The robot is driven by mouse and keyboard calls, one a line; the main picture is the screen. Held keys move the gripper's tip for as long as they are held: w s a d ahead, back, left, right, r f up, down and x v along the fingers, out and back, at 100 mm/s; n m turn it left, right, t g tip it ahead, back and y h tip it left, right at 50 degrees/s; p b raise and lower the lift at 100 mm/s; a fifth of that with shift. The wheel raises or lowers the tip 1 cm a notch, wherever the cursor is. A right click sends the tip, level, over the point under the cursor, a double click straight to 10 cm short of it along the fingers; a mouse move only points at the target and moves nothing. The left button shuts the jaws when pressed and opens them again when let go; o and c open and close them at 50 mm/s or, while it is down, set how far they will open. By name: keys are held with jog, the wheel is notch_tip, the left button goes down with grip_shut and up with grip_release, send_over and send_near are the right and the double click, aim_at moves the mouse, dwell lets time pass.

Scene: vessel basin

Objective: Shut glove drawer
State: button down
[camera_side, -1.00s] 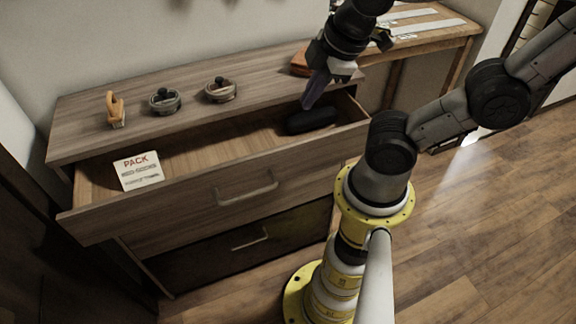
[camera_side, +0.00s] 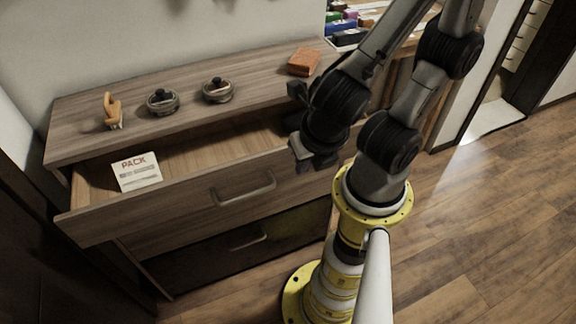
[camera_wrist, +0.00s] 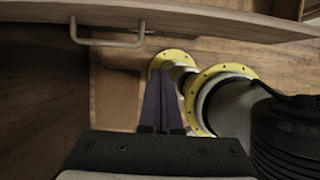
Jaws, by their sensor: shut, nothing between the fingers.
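The upper drawer of the wooden dresser stands pulled out, its front panel (camera_side: 180,207) and handle (camera_side: 245,189) showing in the side view. The handle also shows at the upper left of the wrist view (camera_wrist: 108,41). My gripper (camera_wrist: 165,85) is shut and empty, its purple fingers together. In the wrist view it points toward the floor and my base, with the drawer front beyond it.
A card marked PACK (camera_side: 137,171) lies at the drawer's left. An orange hand-shaped item (camera_side: 112,110), two lidded round pots (camera_side: 162,102) (camera_side: 217,90) and a brown block (camera_side: 303,62) stand on the dresser top. A lower drawer (camera_side: 240,245) is shut. Floor at right is clear.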

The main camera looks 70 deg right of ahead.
aim_at(288, 167)
jog(key=shift+w+d+f, duration=0.9)
jog(key=shift+f, duration=0.6)
jog(key=shift+w+d+f, duration=0.85)
jog(key=shift+d+f, duration=0.05)
jog(key=shift+f, duration=0.6)
jog(key=shift+w+d+f, duration=0.9)
jog(key=shift+f, duration=0.6)
jog(key=w+d, duration=1.1)
jog(key=shift+w+d, duration=0.1)
jog(key=shift+r, duration=0.1)
